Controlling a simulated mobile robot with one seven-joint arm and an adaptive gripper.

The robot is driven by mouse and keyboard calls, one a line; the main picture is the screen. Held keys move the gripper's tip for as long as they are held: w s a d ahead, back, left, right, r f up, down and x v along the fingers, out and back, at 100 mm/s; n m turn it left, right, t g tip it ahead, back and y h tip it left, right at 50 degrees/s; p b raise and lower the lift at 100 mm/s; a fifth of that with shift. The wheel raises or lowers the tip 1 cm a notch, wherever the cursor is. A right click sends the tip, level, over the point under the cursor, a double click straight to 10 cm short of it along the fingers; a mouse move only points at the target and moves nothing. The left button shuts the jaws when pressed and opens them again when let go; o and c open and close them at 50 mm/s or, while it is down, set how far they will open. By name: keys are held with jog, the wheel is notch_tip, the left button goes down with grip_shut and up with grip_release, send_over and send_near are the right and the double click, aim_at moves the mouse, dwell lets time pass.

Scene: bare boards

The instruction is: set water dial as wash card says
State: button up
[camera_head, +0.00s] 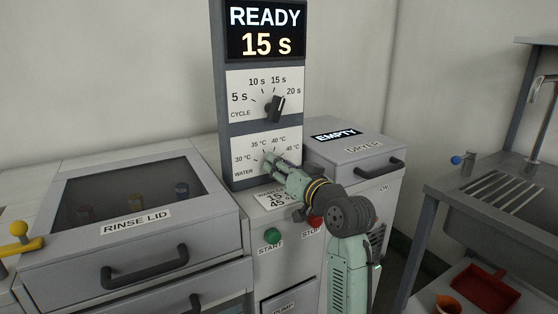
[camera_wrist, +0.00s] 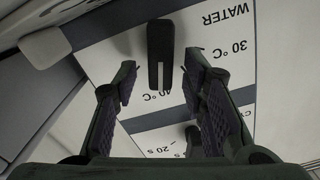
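The water dial has a black knob (camera_wrist: 160,52) on a white panel (camera_head: 244,155) marked 30, 35, 40 and 45 °C. In the wrist view the panel is upside down, and the knob's lower end lies by the 40 °C label. I cannot tell its exact setting. My gripper (camera_head: 269,160) is at the panel and hides the knob in the head view. In the wrist view my gripper (camera_wrist: 160,78) is open, with one finger on each side of the knob's lower end, apart from it. The wash card (camera_head: 268,207) below is partly covered by my gripper; 15 s and 45 °C show.
The cycle dial (camera_head: 277,107) sits above the water panel, under a display (camera_head: 265,31) reading READY 15 s. Green START (camera_head: 272,236) and red STOP (camera_head: 314,223) buttons are below my arm. The rinse lid (camera_head: 130,195) is left, the dryer (camera_head: 352,143) right.

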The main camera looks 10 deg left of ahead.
jog(key=shift+x, duration=0.8)
jog(key=shift+c, duration=0.3)
grip_shut()
